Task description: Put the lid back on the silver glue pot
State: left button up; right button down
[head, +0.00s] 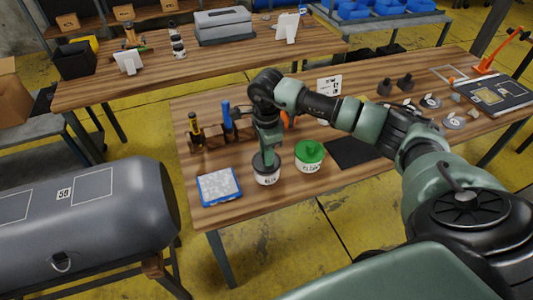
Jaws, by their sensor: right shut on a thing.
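The silver glue pot (267,178) stands on the wooden workbench near its front edge, with a pale label facing me. A dark lid (258,161) is at its top, level as far as I can see. My right gripper (268,157) points down from above and is shut on the lid. The fingertips partly hide the lid, and I cannot tell whether it rests fully on the rim or sits slightly above it. My left gripper is not in view.
A green-lidded pot (309,157) stands close on the right. A blue-framed pad (219,186) lies on the left. A wooden tool rack (214,138) with upright tools is behind. A black mat (352,152) lies further right.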

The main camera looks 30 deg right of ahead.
jog(key=shift+f+b, duration=0.2)
jog(key=shift+b, duration=0.3)
dwell(0.9)
dwell(0.4)
jog(key=c, duration=0.7)
grip_release()
jog(key=shift+r, duration=0.15)
jog(key=shift+r+p, duration=2)
jog(key=shift+r, duration=1.4)
